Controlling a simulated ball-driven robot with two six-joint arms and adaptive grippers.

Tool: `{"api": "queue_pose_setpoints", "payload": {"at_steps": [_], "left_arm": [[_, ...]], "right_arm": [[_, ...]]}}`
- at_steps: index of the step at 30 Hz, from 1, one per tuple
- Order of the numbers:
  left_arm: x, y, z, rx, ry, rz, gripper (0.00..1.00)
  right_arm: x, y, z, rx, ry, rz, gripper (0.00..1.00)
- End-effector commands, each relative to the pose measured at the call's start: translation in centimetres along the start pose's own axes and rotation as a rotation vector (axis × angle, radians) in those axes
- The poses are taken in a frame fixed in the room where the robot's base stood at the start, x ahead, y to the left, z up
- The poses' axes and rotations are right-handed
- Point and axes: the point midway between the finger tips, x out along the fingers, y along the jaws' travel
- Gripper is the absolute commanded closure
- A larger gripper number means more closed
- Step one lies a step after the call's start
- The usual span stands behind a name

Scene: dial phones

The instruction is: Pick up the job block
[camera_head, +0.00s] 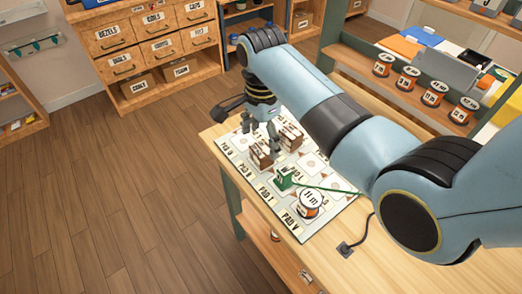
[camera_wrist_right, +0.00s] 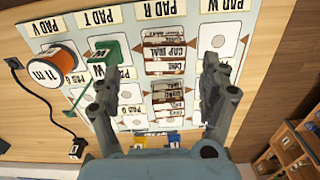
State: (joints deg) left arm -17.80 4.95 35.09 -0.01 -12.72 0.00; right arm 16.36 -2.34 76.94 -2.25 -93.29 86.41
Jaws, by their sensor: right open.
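Two brown blocks with white printed label bands stand on the white pad board (camera_head: 236,152). The nearer block (camera_head: 261,157) and the farther block (camera_head: 290,136) show in the head view. In the wrist view one block (camera_wrist_right: 171,53) is above the other block (camera_wrist_right: 170,98). The print is too small to tell which is the job block. My right gripper (camera_head: 259,128) is open above the board, and in the wrist view its fingers (camera_wrist_right: 157,76) are on either side of the blocks with gaps visible. My left gripper is not in view.
A green piece with a thin rod (camera_head: 286,181) and an orange-and-white spool marked 11 m (camera_head: 309,204) stand on the board near the blocks. A black cable plug (camera_head: 345,249) lies on the table. Several similar spools (camera_head: 408,80) line the shelf behind my arm.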

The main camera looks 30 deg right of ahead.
Motion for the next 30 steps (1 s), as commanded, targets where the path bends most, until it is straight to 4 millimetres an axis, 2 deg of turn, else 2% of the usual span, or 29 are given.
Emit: {"api": "queue_pose_setpoints", "payload": {"at_steps": [5,13,22,30], "left_arm": [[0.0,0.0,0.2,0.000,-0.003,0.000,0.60],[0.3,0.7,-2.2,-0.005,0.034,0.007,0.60],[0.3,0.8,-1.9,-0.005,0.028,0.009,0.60],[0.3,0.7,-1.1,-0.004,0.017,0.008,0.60]], "right_arm": [[1.5,-0.1,-0.1,0.000,0.001,0.000,0.21],[5.4,-0.4,-0.2,0.000,0.001,0.001,0.21],[6.0,-0.4,-0.2,0.000,0.000,-0.002,0.21],[5.9,-0.4,-0.2,-0.001,0.000,-0.002,0.56]]}}
